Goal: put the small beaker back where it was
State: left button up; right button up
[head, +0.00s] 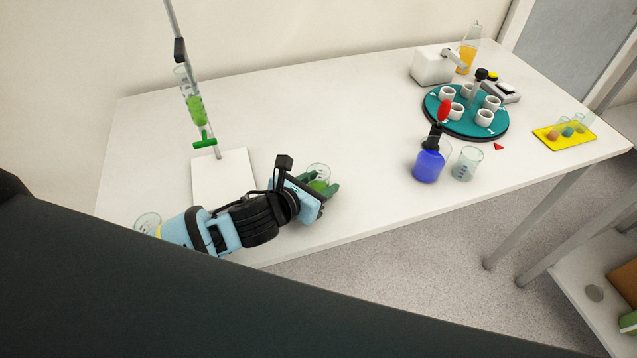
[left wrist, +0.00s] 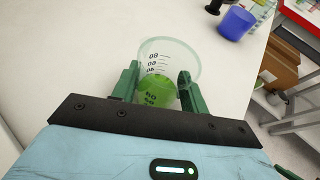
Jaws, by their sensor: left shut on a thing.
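My left gripper (head: 325,190) is shut on a clear beaker (head: 318,173) with green liquid, which I take for the small beaker. The beaker also shows in the left wrist view (left wrist: 168,58), upright between the two green fingers (left wrist: 158,88), with dark volume marks. It is over the front middle of the white table; I cannot tell whether its base touches the top. A second clear beaker (head: 148,220) stands at the left front, partly hidden by my left arm. A third clear beaker (head: 467,163) stands to the right. My right gripper is not in view.
A stand with a white base (head: 222,176) holds a green-filled glass tube (head: 195,108) at the left.

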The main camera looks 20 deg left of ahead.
pick_arm(q)
jog(key=shift+f, duration=0.15)
jog(key=o, duration=1)
jog(key=shift+r, duration=0.2)
jog(key=v, duration=1.2)
jog(key=shift+a, duration=0.1)
